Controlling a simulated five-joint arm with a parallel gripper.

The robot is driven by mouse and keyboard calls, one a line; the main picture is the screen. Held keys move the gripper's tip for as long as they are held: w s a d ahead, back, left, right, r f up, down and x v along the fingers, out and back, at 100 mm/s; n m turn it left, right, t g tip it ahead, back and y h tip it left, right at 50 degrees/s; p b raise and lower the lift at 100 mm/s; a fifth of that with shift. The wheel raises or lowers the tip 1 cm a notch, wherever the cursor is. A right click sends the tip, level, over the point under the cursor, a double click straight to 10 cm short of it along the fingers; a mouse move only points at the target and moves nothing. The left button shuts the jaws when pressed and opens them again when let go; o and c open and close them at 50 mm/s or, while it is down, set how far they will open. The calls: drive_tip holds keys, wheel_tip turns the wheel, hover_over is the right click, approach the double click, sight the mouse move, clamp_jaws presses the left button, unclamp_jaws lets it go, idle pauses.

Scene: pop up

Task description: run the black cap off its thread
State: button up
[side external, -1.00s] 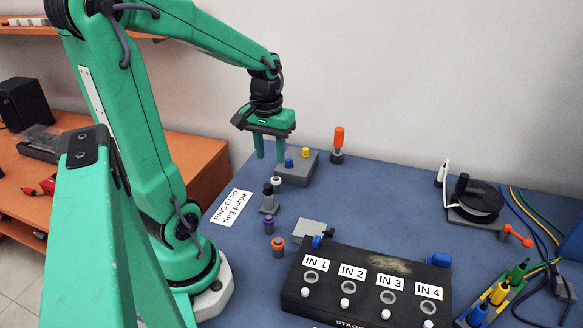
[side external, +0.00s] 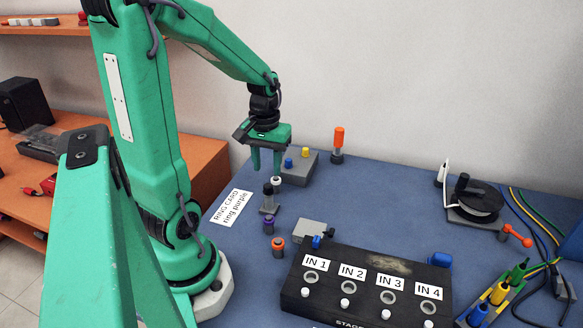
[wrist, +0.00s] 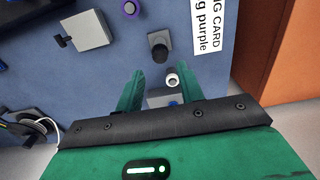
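The black cap (side external: 268,188) sits upright on top of a short grey post with a square foot, left of centre on the blue table. It also shows in the wrist view as a dark round top (wrist: 158,52), ahead of my fingers. My gripper (side external: 267,174) is open, fingers pointing down, above and just behind the cap and apart from it. In the wrist view my gripper (wrist: 161,88) has its two fingers spread, with nothing held. A white-ringed post (wrist: 172,80) appears between the fingers, nearer the right one.
The white-ringed post (side external: 276,182) stands close behind the cap. Purple-ringed (side external: 268,224) and orange-ringed (side external: 278,246) posts stand in front. A grey box (side external: 300,170) with blue and yellow knobs is behind.

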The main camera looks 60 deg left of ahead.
sight(268, 186)
wheel_tip(268, 186, down, 6)
drive_tip(key=shift+r, duration=0.2)
clamp_jaws()
drive_tip(key=n, duration=0.4)
drive_tip(key=shift+n, duration=0.3)
drive_tip(key=n, duration=0.3)
drive_tip(key=shift+n, duration=0.3)
drive_tip(key=n, duration=0.3)
drive_tip(key=shift+n, duration=0.4)
drive_tip(key=n, duration=0.3)
drive_tip(key=shift+n, duration=0.4)
drive_tip(key=n, duration=0.3)
drive_tip(key=shift+n, duration=0.3)
drive_tip(key=n, duration=0.8)
drive_tip(key=shift+n, duration=0.3)
drive_tip(key=n, duration=0.4)
drive_tip(key=shift+c, duration=0.2)
unclamp_jaws()
